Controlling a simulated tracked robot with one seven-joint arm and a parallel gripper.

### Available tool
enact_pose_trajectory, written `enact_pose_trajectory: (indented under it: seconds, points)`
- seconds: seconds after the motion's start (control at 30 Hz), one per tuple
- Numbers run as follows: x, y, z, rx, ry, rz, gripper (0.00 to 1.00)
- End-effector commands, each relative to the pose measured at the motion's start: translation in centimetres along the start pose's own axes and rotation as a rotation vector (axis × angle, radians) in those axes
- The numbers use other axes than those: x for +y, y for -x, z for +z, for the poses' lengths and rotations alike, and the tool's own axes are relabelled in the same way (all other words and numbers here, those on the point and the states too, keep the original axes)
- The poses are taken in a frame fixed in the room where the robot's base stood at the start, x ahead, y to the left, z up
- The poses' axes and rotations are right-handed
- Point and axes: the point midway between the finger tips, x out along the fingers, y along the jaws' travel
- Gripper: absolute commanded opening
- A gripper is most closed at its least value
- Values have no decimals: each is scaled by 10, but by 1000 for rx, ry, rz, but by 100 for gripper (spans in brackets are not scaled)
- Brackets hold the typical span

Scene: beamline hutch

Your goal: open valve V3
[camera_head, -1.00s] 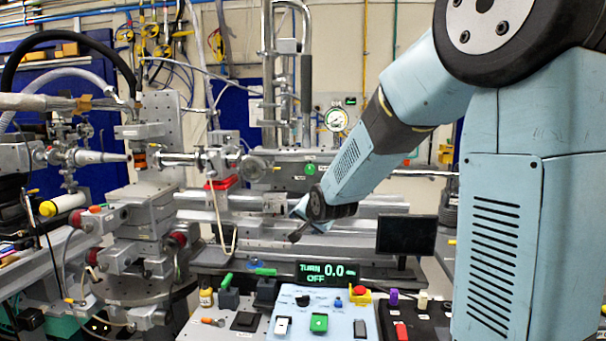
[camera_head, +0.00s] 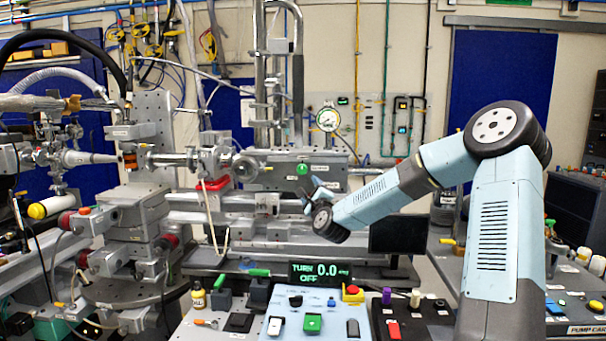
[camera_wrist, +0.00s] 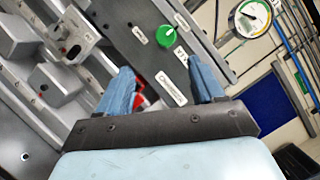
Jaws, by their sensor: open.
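A round green knob (camera_head: 302,169) with a pale mark sits on a grey panel right of the beam pipe in the head view. The wrist view shows the green knob (camera_wrist: 166,36) beyond my fingertips, with a small white label beside it that I cannot read for certain. My gripper (camera_head: 314,190) is just below and right of the knob in the head view, partly hidden behind my wrist. In the wrist view my gripper (camera_wrist: 161,76) has its two blue fingers wide apart with nothing between them. The knob is apart from both fingers.
A dark monitor (camera_head: 397,235) stands below my forearm. A control box (camera_head: 318,306) with buttons stands in front. A red part (camera_wrist: 139,94) lies behind the left finger.

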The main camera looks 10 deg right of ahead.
Motion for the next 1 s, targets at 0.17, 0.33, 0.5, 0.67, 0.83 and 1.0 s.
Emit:
enact_pose_trajectory:
  seconds: [0.17, 0.33, 0.5, 0.67, 0.83, 1.0]
  points:
    - [-6, -6, -5, 8, -38, -28, 67]
    - [-6, -27, -4, 7, -37, -28, 67]
    - [-7, -57, -5, 7, -36, -28, 67]
    - [-8, -85, -6, 7, -35, -27, 67]
    - [-8, -112, -6, 7, -35, -27, 67]
    - [-9, -131, -6, 8, -34, -27, 67]
